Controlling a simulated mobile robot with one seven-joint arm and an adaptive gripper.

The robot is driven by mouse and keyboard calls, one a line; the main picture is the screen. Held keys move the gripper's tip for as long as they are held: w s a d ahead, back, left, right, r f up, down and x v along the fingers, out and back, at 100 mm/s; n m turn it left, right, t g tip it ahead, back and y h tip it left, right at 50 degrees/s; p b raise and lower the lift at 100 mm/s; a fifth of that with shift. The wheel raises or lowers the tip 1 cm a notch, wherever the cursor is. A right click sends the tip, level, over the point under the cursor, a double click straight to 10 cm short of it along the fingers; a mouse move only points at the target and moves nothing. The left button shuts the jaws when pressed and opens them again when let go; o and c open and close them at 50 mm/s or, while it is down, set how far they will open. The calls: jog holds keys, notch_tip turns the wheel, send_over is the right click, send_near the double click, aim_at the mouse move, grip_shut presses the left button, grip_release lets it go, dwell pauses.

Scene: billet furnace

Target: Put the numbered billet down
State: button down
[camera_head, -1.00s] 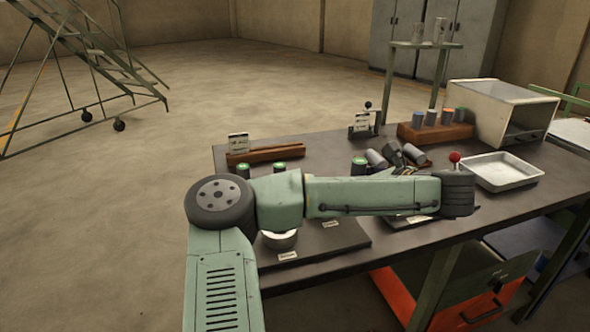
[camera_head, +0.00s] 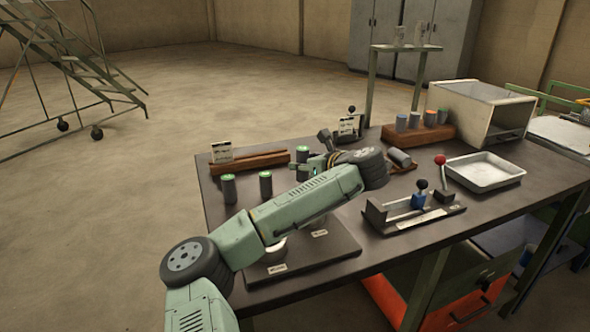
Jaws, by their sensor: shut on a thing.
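My gripper (camera_head: 313,164) is on the far side of my arm, which partly covers it. It is shut on an upright dark billet with a green top (camera_head: 302,161). I cannot read a number on it, nor tell whether its base touches the table. Two similar green-topped billets, one at the left (camera_head: 228,188) and one closer to the gripper (camera_head: 265,185), stand upright to the left of the held one. A wooden rack (camera_head: 249,162) with a white label card (camera_head: 222,152) lies behind them.
A grey cylinder (camera_head: 400,158) lies on a small wooden cradle. A lever fixture (camera_head: 415,212), a metal tray (camera_head: 484,171), a wooden block with several cylinders (camera_head: 417,136) and an open white box (camera_head: 480,108) stand at the right. A dark plate (camera_head: 335,247) lies in front, partly behind my arm.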

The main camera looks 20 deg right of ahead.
jog(key=w, duration=0.1)
jog(key=w+a, duration=0.1)
jog(key=w, duration=0.1)
jog(key=shift+w+f+p, duration=0.1)
jog(key=shift+f+p, duration=0.1)
jog(key=shift+p, duration=0.15)
jog(key=shift+f+p, duration=0.55)
jog(key=shift+f, duration=1.1)
jog(key=c, duration=1.7)
grip_release()
jog(key=shift+f, duration=0.3)
jog(key=o, duration=0.5)
jog(key=shift+r, duration=0.1)
jog(key=shift+c, duration=0.2)
jog(key=v, duration=0.3)
jog(key=b+v, duration=0.1)
jog(key=v, duration=0.3)
jog(key=b+v, duration=0.1)
jog(key=v, duration=0.3)
jog(key=shift+w+r, duration=0.1)
jog(key=shift+r, duration=0.25)
jog(key=shift+s, duration=0.55)
